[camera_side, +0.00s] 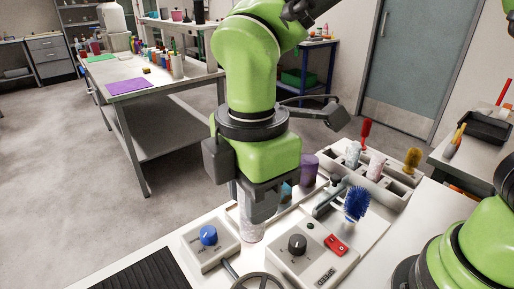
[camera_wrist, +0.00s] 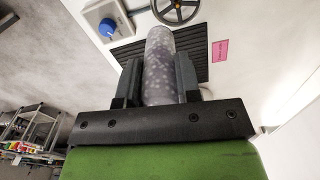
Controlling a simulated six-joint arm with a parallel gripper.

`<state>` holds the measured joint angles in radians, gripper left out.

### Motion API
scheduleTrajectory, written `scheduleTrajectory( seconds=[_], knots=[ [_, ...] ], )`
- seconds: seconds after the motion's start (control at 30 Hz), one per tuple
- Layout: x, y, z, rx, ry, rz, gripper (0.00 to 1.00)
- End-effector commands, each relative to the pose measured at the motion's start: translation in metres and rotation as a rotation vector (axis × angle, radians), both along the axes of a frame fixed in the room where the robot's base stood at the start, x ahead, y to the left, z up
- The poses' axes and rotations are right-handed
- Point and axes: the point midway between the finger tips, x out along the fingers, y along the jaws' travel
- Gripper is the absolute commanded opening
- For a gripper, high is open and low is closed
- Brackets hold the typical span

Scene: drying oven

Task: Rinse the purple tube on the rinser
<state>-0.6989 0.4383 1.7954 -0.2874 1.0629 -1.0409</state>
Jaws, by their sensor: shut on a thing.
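My gripper (camera_side: 258,205) points down and is shut on a speckled grey-purple tube (camera_side: 251,232). In the wrist view the tube (camera_wrist: 160,65) stands between the two dark fingers (camera_wrist: 158,85) and reaches out past them. Its speckled lower end shows below the fingers in the side view, close above or at the white bench; contact cannot be told. A solid purple cylinder (camera_side: 308,168) stands just right of my gripper, partly behind it. I cannot tell for sure which part is the rinser.
A box with a blue knob (camera_side: 208,236) is left of the tube. A box with a black dial (camera_side: 297,243) and red switch (camera_side: 336,245) is right, near a blue brush (camera_side: 356,203). A rack (camera_side: 400,190) holds tubes and brushes. A handwheel (camera_side: 258,279) and ribbed mat (camera_side: 150,272) are in front.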

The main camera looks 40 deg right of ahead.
Motion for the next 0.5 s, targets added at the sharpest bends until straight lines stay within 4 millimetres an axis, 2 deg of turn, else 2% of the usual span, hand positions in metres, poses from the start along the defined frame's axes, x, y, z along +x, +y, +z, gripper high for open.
scheduleTrajectory(
  seconds=[0.03, 0.17, 0.5],
  knots=[
    [-0.01, 0.005, 0.0, 0.0, 0.0, 0.041, 0.09],
    [-0.032, 0.014, -0.001, 0.002, 0.001, 0.127, 0.09],
    [-0.03, 0.013, -0.054, -0.002, 0.004, 0.118, 0.09]
  ],
)
